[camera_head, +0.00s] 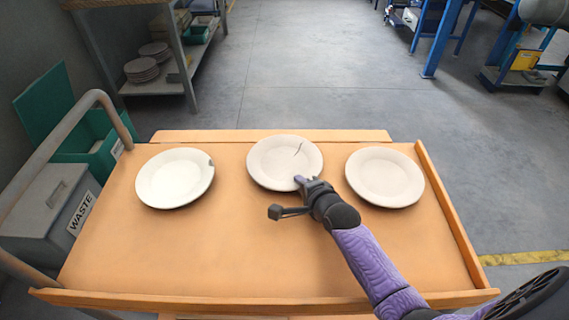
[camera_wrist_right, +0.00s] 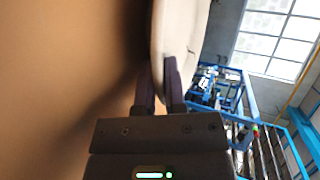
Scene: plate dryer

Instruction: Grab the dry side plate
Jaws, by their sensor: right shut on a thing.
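Three white plates show on the wooden cart top (camera_head: 230,255) in the head view. The middle plate (camera_head: 280,158) has a dark crack-like line near its upper right. My right gripper (camera_head: 300,181) is shut on the near rim of this middle plate. In the right wrist view the plate (camera_wrist_right: 175,28) stands edge-on between the fingers of the right gripper (camera_wrist_right: 160,82). The left plate (camera_head: 174,178) has a chip in its upper right rim. The right plate (camera_head: 384,177) looks whole and lies right of my right gripper, apart from it. My left gripper is not in view.
The cart has raised wooden edges and a metal handle (camera_head: 62,145) on the left. A grey bin marked WASTE (camera_head: 50,200) and a green bin (camera_head: 98,150) stand left of it. Stacked plates (camera_head: 141,70) sit on a shelf behind. The cart's front middle is clear.

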